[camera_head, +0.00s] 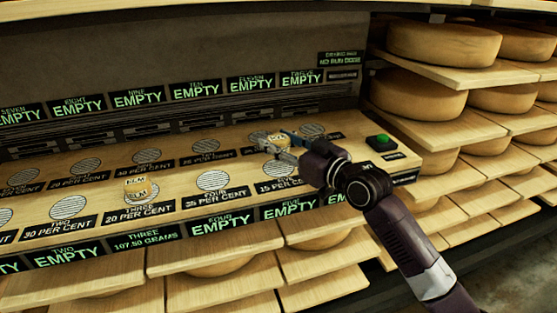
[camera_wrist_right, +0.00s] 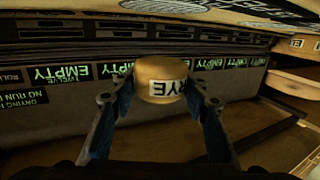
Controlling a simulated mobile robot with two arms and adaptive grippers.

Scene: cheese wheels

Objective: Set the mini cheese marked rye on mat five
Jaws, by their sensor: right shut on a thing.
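The mini cheese marked RYE (camera_wrist_right: 158,92) is a small yellow round with a white label. In the head view the cheese (camera_head: 278,139) and right gripper (camera_head: 284,143) are over the right part of the wooden board, just behind mat five (camera_head: 278,168) in the picture. Mat five is a striped disc in the front row with no cheese on it; its display (camera_head: 292,207) reads FIVE and EMPTY. My left gripper is not in view.
A mini cheese marked ELM (camera_head: 137,189) sits on mat three, whose display (camera_head: 147,236) reads 107.50 grams. Mat four (camera_head: 213,180) is bare. A green button (camera_head: 382,139) is at the board's right end. Shelves of large cheese wheels (camera_head: 443,44) stand at right.

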